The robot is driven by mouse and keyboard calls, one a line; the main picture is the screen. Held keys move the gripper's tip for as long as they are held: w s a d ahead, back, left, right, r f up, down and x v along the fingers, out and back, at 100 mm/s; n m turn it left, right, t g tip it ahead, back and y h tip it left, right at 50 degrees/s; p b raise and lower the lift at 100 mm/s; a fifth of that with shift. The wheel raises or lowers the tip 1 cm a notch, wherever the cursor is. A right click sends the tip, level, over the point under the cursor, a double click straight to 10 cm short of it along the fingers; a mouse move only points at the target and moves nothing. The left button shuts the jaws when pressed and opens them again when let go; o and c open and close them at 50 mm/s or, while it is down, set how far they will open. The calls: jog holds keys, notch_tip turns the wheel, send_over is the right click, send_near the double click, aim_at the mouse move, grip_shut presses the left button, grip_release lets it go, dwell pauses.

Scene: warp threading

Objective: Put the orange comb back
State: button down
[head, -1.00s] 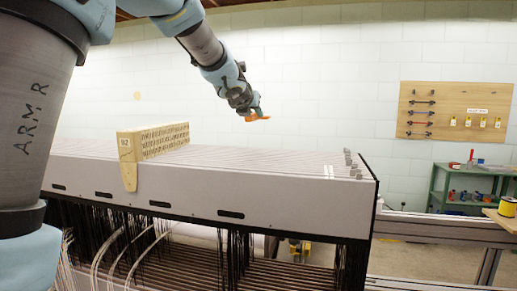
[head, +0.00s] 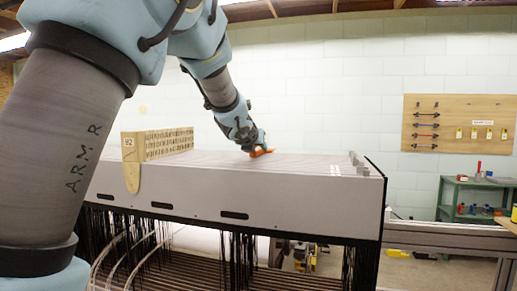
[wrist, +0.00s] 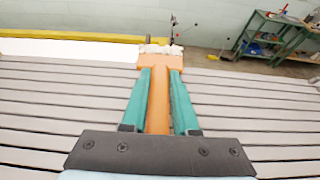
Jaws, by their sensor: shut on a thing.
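My gripper (head: 263,148) is shut on the orange comb (head: 258,153) above the far part of the long grey machine top. In the wrist view the comb (wrist: 158,95) runs lengthwise between the green fingers of my gripper (wrist: 160,80) and widens at its far end. A pale, uneven patch lies at that far end; I cannot tell whether it is part of the comb. The comb looks close over the slatted top, but I cannot tell whether it touches.
A wooden tool board (head: 459,124) hangs on the wall, with a green shelf (head: 470,182) below. The top between is clear.

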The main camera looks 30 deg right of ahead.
jog(key=shift+f, duration=0.1)
jog(key=c, duration=0.7)
grip_release()
jog(key=shift+s, duration=0.1)
jog(key=b+v, duration=0.5)
jog(key=v, duration=0.7)
jog(key=shift+a, duration=0.1)
